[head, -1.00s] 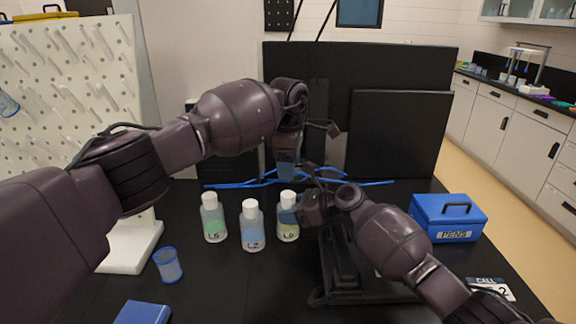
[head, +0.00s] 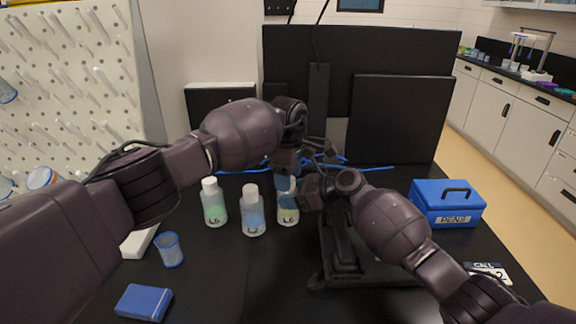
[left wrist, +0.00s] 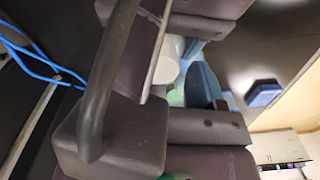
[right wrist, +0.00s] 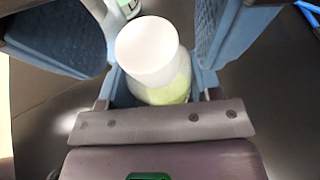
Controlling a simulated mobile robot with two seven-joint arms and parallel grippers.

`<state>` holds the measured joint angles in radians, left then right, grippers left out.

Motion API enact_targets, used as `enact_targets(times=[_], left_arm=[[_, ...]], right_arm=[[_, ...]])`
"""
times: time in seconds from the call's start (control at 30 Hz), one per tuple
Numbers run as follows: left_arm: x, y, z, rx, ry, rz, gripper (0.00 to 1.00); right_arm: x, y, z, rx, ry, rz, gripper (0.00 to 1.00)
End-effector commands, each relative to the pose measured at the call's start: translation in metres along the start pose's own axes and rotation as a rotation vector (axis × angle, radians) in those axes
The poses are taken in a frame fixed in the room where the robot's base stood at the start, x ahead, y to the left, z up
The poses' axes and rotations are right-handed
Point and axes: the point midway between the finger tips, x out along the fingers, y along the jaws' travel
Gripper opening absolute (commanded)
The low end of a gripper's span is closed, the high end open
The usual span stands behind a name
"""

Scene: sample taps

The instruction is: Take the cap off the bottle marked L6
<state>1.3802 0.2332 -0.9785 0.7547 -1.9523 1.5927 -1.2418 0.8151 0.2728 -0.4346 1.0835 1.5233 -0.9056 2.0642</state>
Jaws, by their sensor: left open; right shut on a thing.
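The L6 bottle (head: 288,216), with yellow-green liquid, stands at the right end of a row of three bottles. My right gripper (head: 296,199) is shut on its body from the right. My left gripper (head: 287,182) is open above it, fingers pointing down. In the right wrist view, the white cap (right wrist: 147,48) is on the bottle, with the left gripper's blue fingers (right wrist: 145,35) apart on either side of it. The left arm hides the cap in the head view. A white cap (left wrist: 167,63) shows partly in the left wrist view.
A green bottle (head: 214,205) and the blue L2 bottle (head: 252,215) stand close to the left. A blue PENS box (head: 447,205) is at right. Blue cables lie behind.

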Motion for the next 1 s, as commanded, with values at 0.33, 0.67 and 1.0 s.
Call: enact_targets(times=[0.33,0.67,1.0], left_arm=[[0.0047,-0.0001,-0.0002,0.0,0.0,0.0,0.62],[0.0046,-0.0001,-0.0001,0.0,0.0,0.0,0.16],[0.0043,-0.0001,-0.0001,-0.15,0.002,0.0,0.11]], right_arm=[[0.0,0.0,-0.0002,0.0,0.0,0.0,0.0],[0.0,-0.0001,-0.0002,0.0,0.0,0.0,0.0],[-0.0002,-0.0004,-0.0003,0.001,0.0,-0.001,0.0]])
